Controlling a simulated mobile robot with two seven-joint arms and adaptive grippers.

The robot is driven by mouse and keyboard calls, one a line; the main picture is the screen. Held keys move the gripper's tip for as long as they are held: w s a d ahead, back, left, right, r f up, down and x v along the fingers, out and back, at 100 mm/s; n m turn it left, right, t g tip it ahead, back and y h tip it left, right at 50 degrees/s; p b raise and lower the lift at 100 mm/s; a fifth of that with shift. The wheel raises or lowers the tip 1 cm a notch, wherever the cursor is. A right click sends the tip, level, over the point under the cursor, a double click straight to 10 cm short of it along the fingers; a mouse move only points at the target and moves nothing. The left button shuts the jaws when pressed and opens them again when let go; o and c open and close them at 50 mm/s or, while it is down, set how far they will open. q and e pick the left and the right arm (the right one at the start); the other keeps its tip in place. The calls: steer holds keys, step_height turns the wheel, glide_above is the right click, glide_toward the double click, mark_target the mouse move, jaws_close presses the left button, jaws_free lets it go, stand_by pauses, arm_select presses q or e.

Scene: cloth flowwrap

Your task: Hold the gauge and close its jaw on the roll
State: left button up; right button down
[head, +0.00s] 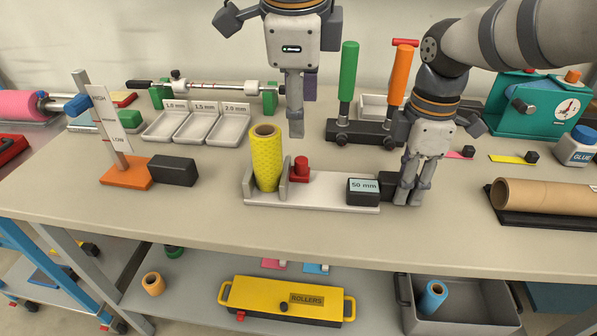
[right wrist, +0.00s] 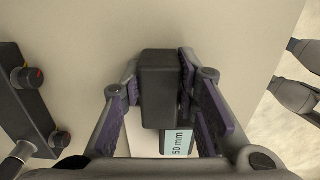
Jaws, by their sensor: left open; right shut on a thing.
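The gauge (head: 325,203) is a pale flat bar on the table with a black "50 mm" label block (head: 363,192). A yellow dotted roll (head: 265,163) stands upright at its left end, by the grey jaw plates. A red knob (head: 300,168) sits just right of the roll; whether the jaw touches the roll I cannot tell. My right gripper (head: 408,193) is shut on the black handle (right wrist: 158,85) at the gauge's right end. My left gripper (head: 296,133) is open and empty, pointing down above the red knob.
Behind stand labelled trays (head: 212,128) and a black stand with green and orange handles (head: 362,132). A HIGH/LOW post (head: 125,175) with a dark block (head: 172,170) is left. A cardboard tube (head: 545,197) lies right. The table front is clear.

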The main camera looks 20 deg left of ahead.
steer(key=c, duration=1.2)
jaws_free()
step_height(320, 180, up, 12)
steer(key=shift+f, duration=0.1)
